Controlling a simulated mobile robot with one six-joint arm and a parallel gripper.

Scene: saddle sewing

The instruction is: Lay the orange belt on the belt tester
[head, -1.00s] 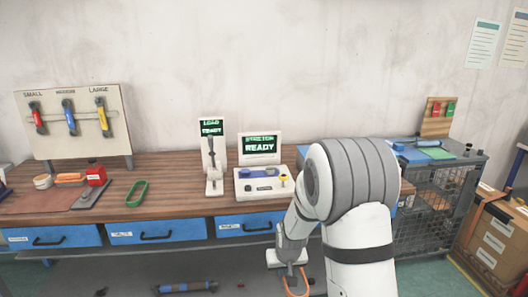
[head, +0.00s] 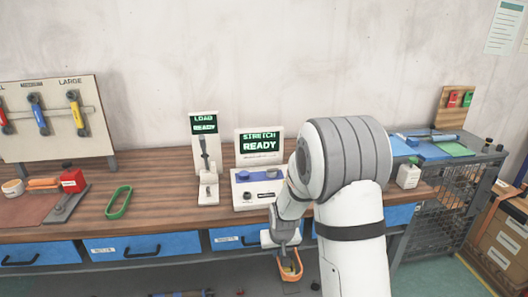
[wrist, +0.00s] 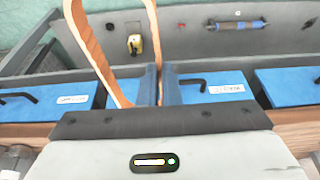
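My gripper (head: 281,238) is low in front of the workbench edge, below and right of the testers. It is shut on the orange belt (head: 291,270), which hangs down as a loop. In the wrist view the belt (wrist: 90,50) passes between the two dark fingers (wrist: 157,85). What looks like the belt tester (head: 259,188) is a white unit with a blue top, knobs and a screen reading STRETCH READY. A second white unit (head: 206,170) beside it has a screen reading LOAD READY. My arm hides the bench to their right.
A green belt (head: 119,202) lies on the wooden bench (head: 160,185), left of the testers. Blue drawers (head: 145,245) line the bench front. A cart (head: 445,195) stands at the right.

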